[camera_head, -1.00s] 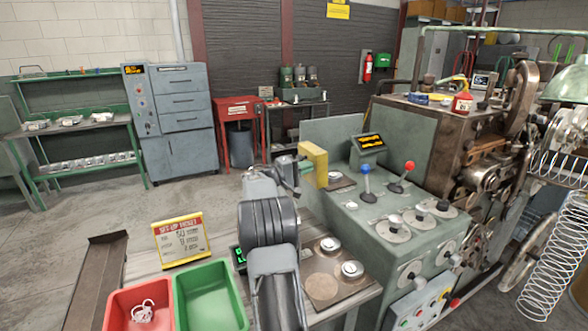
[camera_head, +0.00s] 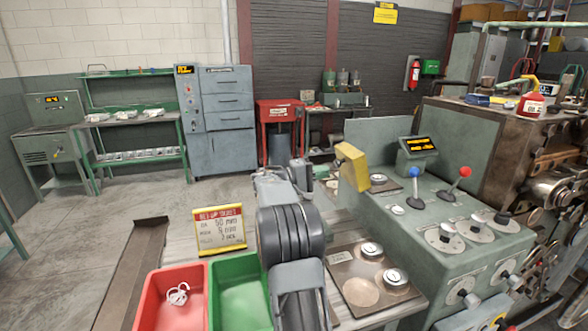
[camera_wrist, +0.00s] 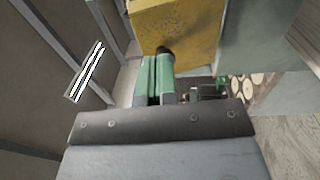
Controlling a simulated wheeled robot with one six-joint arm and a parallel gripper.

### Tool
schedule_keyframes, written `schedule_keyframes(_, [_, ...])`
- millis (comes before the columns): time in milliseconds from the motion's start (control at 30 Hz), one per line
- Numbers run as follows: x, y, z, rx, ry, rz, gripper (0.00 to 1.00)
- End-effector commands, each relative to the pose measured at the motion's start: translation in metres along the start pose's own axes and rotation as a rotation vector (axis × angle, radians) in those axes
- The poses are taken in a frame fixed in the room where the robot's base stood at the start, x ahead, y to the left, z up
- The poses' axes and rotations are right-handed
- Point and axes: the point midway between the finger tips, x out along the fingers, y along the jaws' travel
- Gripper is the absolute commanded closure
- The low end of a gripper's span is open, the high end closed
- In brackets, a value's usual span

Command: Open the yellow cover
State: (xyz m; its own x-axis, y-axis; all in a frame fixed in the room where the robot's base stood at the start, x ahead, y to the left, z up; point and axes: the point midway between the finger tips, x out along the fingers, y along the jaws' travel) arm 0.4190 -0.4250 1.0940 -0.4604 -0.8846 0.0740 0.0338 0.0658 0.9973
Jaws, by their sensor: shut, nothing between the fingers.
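The yellow cover (camera_head: 352,166) is a block-shaped piece at the left edge of the green machine console, right of my gripper (camera_head: 304,174) in the head view. In the wrist view the yellow cover (camera_wrist: 185,25) fills the top middle, with a dark round part at its lower edge. My gripper (camera_wrist: 156,62) is shut and empty, its green-lit fingers side by side just below the cover. I cannot tell whether the fingertips touch it.
The console carries a blue-knobbed lever (camera_head: 415,188) and a red-knobbed lever (camera_head: 460,180). A small display (camera_head: 418,145) stands behind them.

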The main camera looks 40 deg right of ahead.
Motion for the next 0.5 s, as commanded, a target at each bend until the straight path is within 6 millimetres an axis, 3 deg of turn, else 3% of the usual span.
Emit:
schedule_keyframes(333, [-0.014, 0.004, 0.007, -0.007, 0.021, -0.061, 1.0])
schedule_keyframes(433, [-0.04, 0.007, 0.023, -0.025, 0.076, -0.205, 1.0])
schedule_keyframes(500, [-0.069, 0.005, 0.043, -0.045, 0.136, -0.357, 1.0])
